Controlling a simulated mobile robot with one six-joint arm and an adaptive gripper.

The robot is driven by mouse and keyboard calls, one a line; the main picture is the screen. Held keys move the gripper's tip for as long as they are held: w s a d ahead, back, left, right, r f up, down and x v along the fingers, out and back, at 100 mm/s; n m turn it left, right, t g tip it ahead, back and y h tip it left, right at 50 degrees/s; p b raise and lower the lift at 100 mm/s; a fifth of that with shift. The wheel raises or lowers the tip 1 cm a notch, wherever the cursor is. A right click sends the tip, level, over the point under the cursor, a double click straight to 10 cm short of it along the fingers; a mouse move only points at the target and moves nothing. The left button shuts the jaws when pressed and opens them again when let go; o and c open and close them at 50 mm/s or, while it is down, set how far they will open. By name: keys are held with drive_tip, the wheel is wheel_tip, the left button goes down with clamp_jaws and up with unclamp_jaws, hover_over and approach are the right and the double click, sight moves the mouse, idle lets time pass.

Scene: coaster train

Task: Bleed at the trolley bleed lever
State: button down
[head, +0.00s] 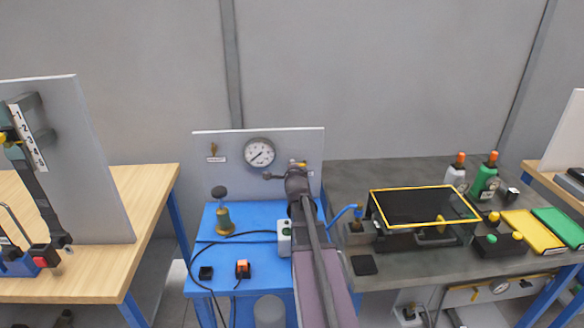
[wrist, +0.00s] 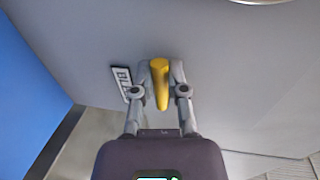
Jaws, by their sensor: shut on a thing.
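The yellow bleed lever (wrist: 161,84) lies between the two fingers of my gripper (wrist: 162,68) in the wrist view, and the fingers are shut on it. A white label (wrist: 121,84) starting with "BL" is beside it on the grey panel, partly hidden by a finger. In the head view, my gripper (head: 298,168) is at the right part of the upright panel (head: 225,180) on the blue trolley (head: 217,263). Only a small yellow bit of the lever shows there above my wrist. A round dial gauge (head: 259,153) is to its left, and its needle cannot be read clearly.
A brass tap (head: 214,151) with a label is at the panel's left. A dark bench (head: 410,262) with a yellow-framed screen (head: 424,206) is close on the right. A wooden bench (head: 90,270) is left.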

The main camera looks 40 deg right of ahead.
idle(0.3)
drive_tip(key=c, duration=0.7)
unclamp_jaws()
drive_tip(key=shift+o, duration=0.2)
drive_tip(key=shift+s, duration=0.15)
